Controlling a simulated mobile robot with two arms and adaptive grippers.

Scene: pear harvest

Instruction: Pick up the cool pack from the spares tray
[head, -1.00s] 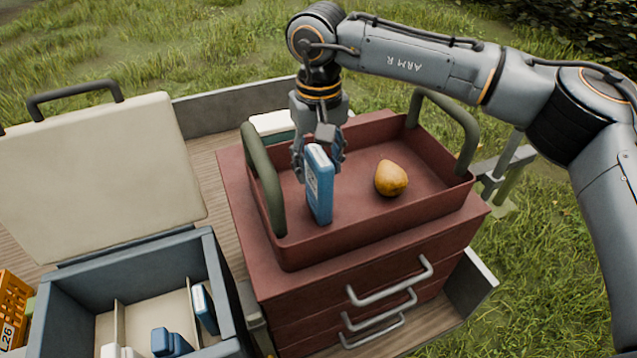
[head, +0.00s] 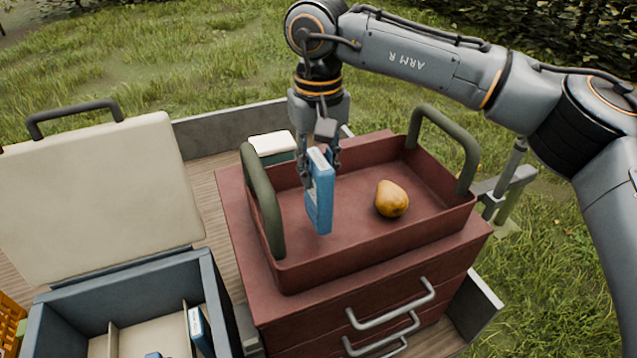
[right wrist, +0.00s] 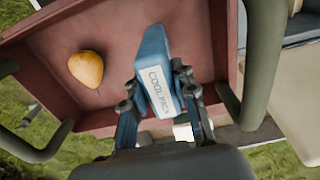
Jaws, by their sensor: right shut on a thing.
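The cool pack (head: 319,192) is a blue upright block with a white label. In the right wrist view the cool pack (right wrist: 158,80) shows the words COOL PACK. My right gripper (head: 320,168) is shut on its upper part, with a finger on each side; the fingers also show in the right wrist view (right wrist: 160,103). The pack is over the left half of the red spares tray (head: 350,258); I cannot tell whether its lower end touches the tray floor. My left gripper is not in view.
A yellow-brown pear (head: 391,199) lies in the tray, right of the pack. Green handles (head: 263,200) rise at both tray ends. The tray sits on a red drawer cabinet (head: 340,320). An open cool box (head: 130,285) with dividers stands at left, its pale lid (head: 95,200) raised.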

